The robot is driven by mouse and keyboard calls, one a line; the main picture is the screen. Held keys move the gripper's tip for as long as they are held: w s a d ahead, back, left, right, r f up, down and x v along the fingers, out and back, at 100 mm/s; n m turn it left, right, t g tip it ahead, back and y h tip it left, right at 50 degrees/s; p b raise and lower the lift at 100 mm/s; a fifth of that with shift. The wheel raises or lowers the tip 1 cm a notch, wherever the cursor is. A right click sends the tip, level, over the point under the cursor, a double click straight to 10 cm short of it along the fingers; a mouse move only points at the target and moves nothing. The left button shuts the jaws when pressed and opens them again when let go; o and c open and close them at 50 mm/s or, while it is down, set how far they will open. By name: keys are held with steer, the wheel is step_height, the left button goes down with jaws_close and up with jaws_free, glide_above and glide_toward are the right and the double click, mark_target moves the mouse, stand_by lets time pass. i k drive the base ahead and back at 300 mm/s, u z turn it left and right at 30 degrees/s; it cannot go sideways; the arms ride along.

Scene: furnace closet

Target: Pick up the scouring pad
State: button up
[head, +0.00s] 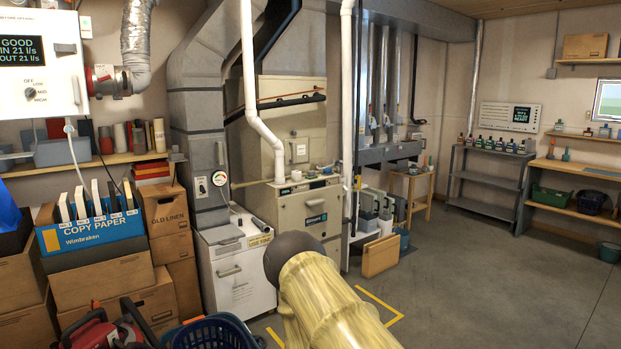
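I cannot make out a scouring pad in the head view. Several small items (311,173) sit on the ledge of the beige furnace unit (310,208), too small to identify. My arm, in a yellowish cover with a dark rounded joint, rises from the bottom centre and hides part of the floor and the furnace's foot. My gripper's fingers do not show.
A white chest (240,280) stands left of the furnace. A blue basket (212,333) and a red machine (105,330) are at bottom left, by stacked cardboard boxes (165,220). A grey shelf unit (487,177) stands at the back right. The concrete floor (500,270) at right is clear.

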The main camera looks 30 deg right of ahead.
mark_target(310, 173)
steer(key=z, duration=1.45)
steer(key=i, duration=4.4)
steer(key=u, duration=2.15)
